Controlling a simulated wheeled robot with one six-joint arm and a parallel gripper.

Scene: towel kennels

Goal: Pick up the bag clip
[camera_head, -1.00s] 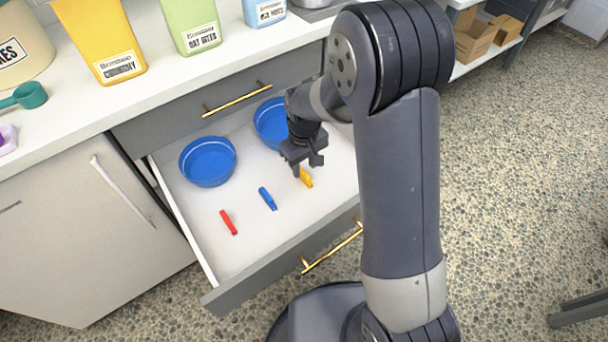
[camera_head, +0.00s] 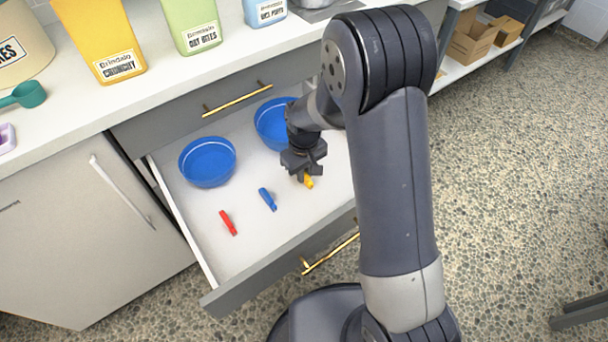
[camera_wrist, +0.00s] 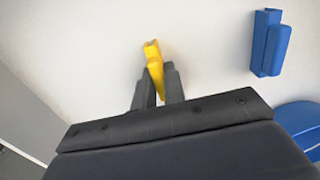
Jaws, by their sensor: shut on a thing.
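The yellow bag clip (camera_head: 308,181) is in the open drawer, mostly under my gripper in the head view. In the wrist view the yellow clip (camera_wrist: 154,62) stands between the two fingers, its far end sticking out past them. My gripper (camera_head: 303,177) points down at the drawer floor and is shut on the yellow clip; the fingers also show in the wrist view (camera_wrist: 158,86). I cannot tell whether the clip still touches the floor. A blue clip (camera_head: 267,199) and a red clip (camera_head: 228,222) lie apart to the left. The blue clip also shows in the wrist view (camera_wrist: 268,43).
The drawer (camera_head: 270,243) is pulled out, its front and brass handle toward me. Two blue bowls (camera_head: 207,162) (camera_head: 270,122) stand at its back, the right one close to my gripper. The counter (camera_head: 150,95) above holds food containers and a green scoop (camera_head: 25,96).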

